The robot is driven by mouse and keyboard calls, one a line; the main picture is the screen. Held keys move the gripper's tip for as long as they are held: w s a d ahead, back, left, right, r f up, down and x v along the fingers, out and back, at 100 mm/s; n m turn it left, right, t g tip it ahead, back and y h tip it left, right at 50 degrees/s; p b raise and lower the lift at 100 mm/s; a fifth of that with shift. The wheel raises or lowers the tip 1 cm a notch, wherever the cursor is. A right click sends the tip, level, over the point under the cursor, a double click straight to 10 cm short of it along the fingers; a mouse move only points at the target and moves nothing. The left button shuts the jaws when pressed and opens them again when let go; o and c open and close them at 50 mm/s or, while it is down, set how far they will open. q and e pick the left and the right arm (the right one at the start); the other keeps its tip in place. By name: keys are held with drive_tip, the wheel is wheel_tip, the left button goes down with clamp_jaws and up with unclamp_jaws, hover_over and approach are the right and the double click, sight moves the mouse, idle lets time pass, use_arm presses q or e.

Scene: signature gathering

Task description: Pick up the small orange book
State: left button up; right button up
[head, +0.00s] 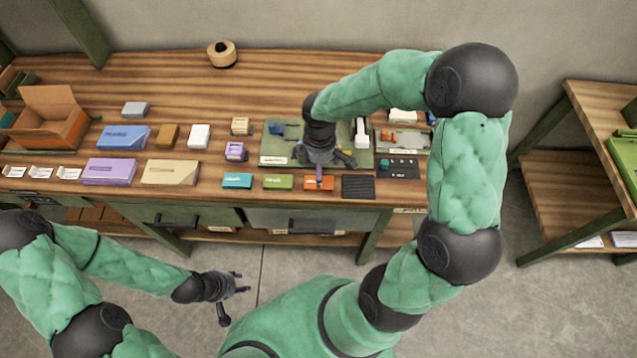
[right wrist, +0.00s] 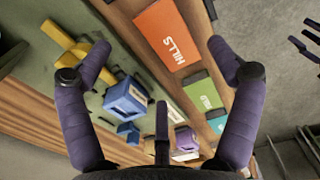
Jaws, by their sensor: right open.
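The small orange book (head: 319,183) lies flat near the front edge of the table, between a green book (head: 278,182) and a dark ribbed mat (head: 358,187). My right gripper (head: 325,161) is open and empty, above the green board just behind the book. Its spread fingers (right wrist: 160,62) show in the right wrist view, touching nothing that I can make out. My left gripper (head: 236,293) is open and empty, in front of the table over the floor.
A teal book (head: 237,181) and a cream box (head: 170,172) lie left along the front. A blue labelled box (right wrist: 127,97) and a yellow tool (right wrist: 78,48) are near my right fingers. A shelf (head: 570,175) stands right of the table.

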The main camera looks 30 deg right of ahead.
drive_tip(key=f, duration=0.1)
drive_tip(key=f+b, duration=0.1)
drive_tip(key=f, duration=0.3)
drive_tip(key=shift+a+f+b, duration=0.1)
drive_tip(key=shift+a+b, duration=0.25)
drive_tip(key=shift+a, duration=0.05)
drive_tip(key=c, duration=1.2)
